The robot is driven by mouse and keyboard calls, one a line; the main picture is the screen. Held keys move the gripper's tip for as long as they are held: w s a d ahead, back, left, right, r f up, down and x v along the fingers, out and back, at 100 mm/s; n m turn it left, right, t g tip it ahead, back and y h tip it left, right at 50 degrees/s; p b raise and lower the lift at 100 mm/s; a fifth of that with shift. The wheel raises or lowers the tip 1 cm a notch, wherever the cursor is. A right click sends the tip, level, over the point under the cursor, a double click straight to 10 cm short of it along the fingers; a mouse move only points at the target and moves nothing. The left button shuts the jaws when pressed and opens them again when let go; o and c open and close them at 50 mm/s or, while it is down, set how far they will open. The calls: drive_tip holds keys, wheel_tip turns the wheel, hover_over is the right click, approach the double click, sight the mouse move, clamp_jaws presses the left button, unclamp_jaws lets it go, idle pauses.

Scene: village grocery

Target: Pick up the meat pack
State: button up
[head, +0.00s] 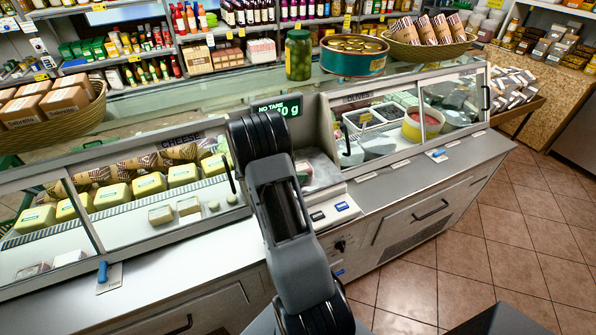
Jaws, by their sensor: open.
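A small clear-wrapped pack with a reddish patch, which looks like the meat pack (304,174), lies on the counter scale (332,211) just right of my arm. My arm covers its left part, so I cannot make out its full outline. My arm reaches up from the bottom middle to the glass in front of the scale's display. My gripper is hidden behind my own arm links, so I cannot see whether it touches the pack.
A glass cheese case (150,190) stands left and an olive case (400,115) right. On top are a pickle jar (298,56), an olive tin (353,54) and baskets (430,48). The steel counter ledge (190,255) is mostly clear. Tiled floor (480,250) is open at right.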

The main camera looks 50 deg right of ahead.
drive_tip(key=shift+c, duration=0.4)
drive_tip(key=c, duration=1.1)
drive_tip(key=shift+r, duration=0.1)
drive_tip(key=shift+c, duration=0.2)
drive_tip(key=shift+r+b, duration=0.4)
drive_tip(key=shift+r, duration=0.25)
drive_tip(key=s+a+r+b, duration=0.1)
drive_tip(key=s+a+r, duration=0.1)
drive_tip(key=a+r, duration=0.3)
drive_tip(key=s+a+r+b, duration=0.2)
drive_tip(key=s+a+r, duration=0.1)
drive_tip(key=a+r, duration=0.3)
drive_tip(key=shift+s+a+r, duration=0.25)
drive_tip(key=shift+s+a, duration=0.05)
drive_tip(key=shift+a, duration=0.65)
